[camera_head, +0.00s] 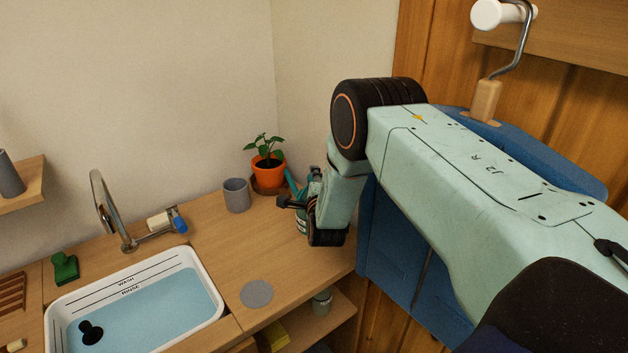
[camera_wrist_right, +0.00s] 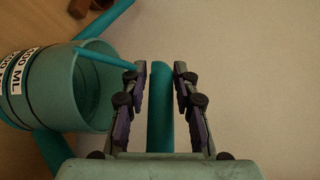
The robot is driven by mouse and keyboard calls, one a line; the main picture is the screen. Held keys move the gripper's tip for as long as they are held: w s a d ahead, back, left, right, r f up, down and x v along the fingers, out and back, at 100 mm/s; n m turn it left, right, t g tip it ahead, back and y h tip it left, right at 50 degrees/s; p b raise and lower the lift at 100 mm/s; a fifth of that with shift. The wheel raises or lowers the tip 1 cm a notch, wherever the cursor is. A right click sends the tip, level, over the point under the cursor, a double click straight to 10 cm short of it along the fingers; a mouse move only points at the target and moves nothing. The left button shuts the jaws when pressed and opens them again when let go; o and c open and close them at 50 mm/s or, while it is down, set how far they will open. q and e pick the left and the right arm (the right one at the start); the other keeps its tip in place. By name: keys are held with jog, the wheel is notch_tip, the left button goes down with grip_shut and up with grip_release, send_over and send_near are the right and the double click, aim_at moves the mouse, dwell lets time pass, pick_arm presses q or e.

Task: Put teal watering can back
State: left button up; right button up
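The teal watering can stands on the wooden counter near the back right corner. In the head view it is mostly hidden behind my right gripper (camera_head: 292,203), with its teal spout (camera_head: 291,182) showing. In the right wrist view the can (camera_wrist_right: 85,90) is at the left, with a white label ending in "ML" and an open top. Its upright teal handle (camera_wrist_right: 160,110) lies between the two fingers of my right gripper (camera_wrist_right: 160,72). Narrow gaps show on both sides of the handle, so the fingers look open around it. My left gripper is not in view.
An orange plant pot (camera_head: 267,172) and a grey cup (camera_head: 236,195) stand close by, left of the can. A flat grey disc (camera_head: 257,293) lies on clear counter in front. The water-filled basin (camera_head: 212,318) and tap (camera_head: 103,205) are further left. A shelf (camera_head: 340,318) is below.

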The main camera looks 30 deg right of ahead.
jog(key=shift+o, duration=1.2)
jog(key=shift+w+a, duration=0.2)
jog(key=shift+w, duration=0.05)
jog(key=shift+s+d+r, duration=0.15)
jog(key=shift+s+r, duration=0.05)
jog(key=shift+s, duration=0.05)
jog(key=v, duration=1.2)
jog(key=s+a+f+n+g+y, duration=0.1)
jog(key=s+f+n, duration=0.1)
jog(key=f, duration=0.1)
jog(key=s+a+f+n+g+y, duration=0.1)
jog(key=s+a+f+n, duration=0.1)
jog(key=s+a+f+n+g+y, duration=0.1)
jog(key=s+f+n, duration=0.1)
jog(key=f+n, duration=0.1)
jog(key=shift+s+a+f+p, duration=0.2)
jog(key=shift+s+f+p, duration=0.05)
jog(key=shift+f+p, duration=0.1)
jog(key=s+a+f+n+g+y, duration=0.1)
jog(key=s+a+f+n+g, duration=0.1)
jog(key=s+n, duration=0.4)
jog(key=s+a+f+n+g+y, duration=0.2)
jog(key=s+n+g, duration=0.4)
jog(key=s, duration=0.9)
jog(key=s+a+f+n+g+y, duration=0.1)
jog(key=s+a+f+n+g, duration=0.3)
jog(key=s, duration=0.6)
jog(key=shift+s+a+f+n+y, duration=0.3)
jog(key=shift+a+n, duration=0.2)
jog(key=shift+n, duration=0.4)
